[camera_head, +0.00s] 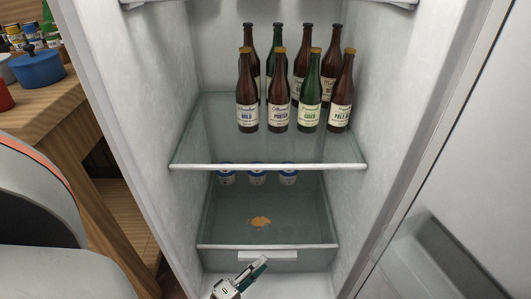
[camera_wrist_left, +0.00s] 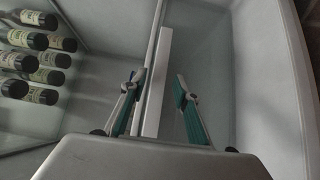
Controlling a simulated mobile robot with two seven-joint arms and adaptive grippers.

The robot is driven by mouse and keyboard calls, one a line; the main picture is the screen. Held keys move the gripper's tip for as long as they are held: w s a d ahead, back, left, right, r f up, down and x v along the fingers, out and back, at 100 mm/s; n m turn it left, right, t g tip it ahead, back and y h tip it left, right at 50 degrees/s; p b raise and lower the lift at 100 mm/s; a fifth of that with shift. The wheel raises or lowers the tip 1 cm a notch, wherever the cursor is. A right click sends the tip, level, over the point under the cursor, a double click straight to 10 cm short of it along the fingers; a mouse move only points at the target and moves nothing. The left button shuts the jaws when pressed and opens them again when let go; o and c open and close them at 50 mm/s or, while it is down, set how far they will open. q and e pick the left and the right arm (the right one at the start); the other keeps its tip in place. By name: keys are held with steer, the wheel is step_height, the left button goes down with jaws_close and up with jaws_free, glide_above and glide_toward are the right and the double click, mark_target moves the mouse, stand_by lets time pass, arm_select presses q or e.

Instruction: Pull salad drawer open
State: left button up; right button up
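The salad drawer (camera_head: 219,257) sits shut at the bottom of the fridge, below the lower glass shelf. Its pale handle bar (camera_head: 282,255) runs across the front. My left gripper (camera_head: 249,273) is just in front of and below the handle in the head view, partly overlapping its left end. In the left wrist view my left gripper (camera_wrist_left: 158,87) is open and empty, with its two teal-padded fingers on either side of the handle bar (camera_wrist_left: 164,50) and visible gaps between. I cannot tell whether the fingertips reach past the bar. My right gripper is not in view.
Several bottles (camera_head: 280,104) stand on the upper glass shelf (camera_head: 270,166). Blue-lidded jars (camera_head: 257,179) and a small orange-brown item (camera_head: 259,221) are on or under the lower shelf (camera_head: 318,245). The fridge door (camera_head: 455,190) stands open at right. A chair (camera_head: 40,210) is at left.

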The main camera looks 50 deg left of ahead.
arm_select(q)
steer(key=shift+w+a, duration=0.1)
steer(key=shift+w, duration=1.1)
jaws_close()
steer(key=shift+s+f, duration=0.1)
